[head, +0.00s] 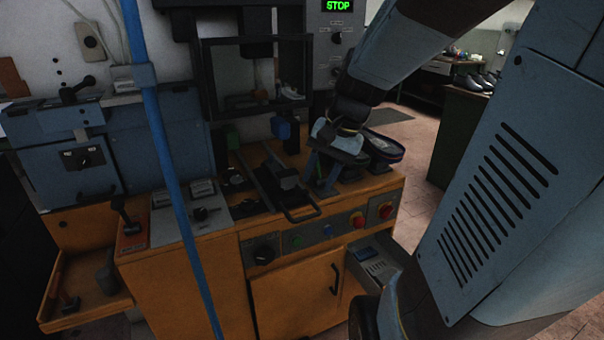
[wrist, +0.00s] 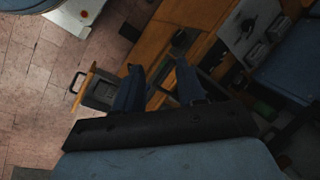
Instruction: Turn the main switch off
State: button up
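Along the orange cabinet's front strip are a black rotary knob (head: 263,254) at the left, small green and blue buttons, a red round control on yellow (head: 357,220) and a larger red knob on yellow (head: 386,210) at the right end. No label is readable, so I cannot tell for sure which is the main switch; the right-end red knob looks most like one. My gripper (head: 324,172) hangs above the cabinet top, left of and above the red knobs, touching neither. In the wrist view my gripper (wrist: 158,80) shows two blue fingers spread apart with nothing held between them.
A U-shaped handle (head: 302,214) juts over the front edge below my gripper. A blue pole (head: 165,160) crosses the left side. Floor (head: 425,150) is open at right.

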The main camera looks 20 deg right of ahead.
jog(key=w+d+f+m+y, duration=0.6)
jog(key=w+d+f+m, duration=0.1)
jog(key=w+f+m, duration=0.15)
jog(key=m+t+h, duration=0.8)
jog(key=m+t, duration=0.8)
jog(key=m, duration=1.2)
send_near(388, 213)
jog(key=w, duration=0.9)
jog(key=shift+f, duration=0.45)
jog(key=shift+w+a, duration=0.1)
jog(key=shift+a, duration=0.05)
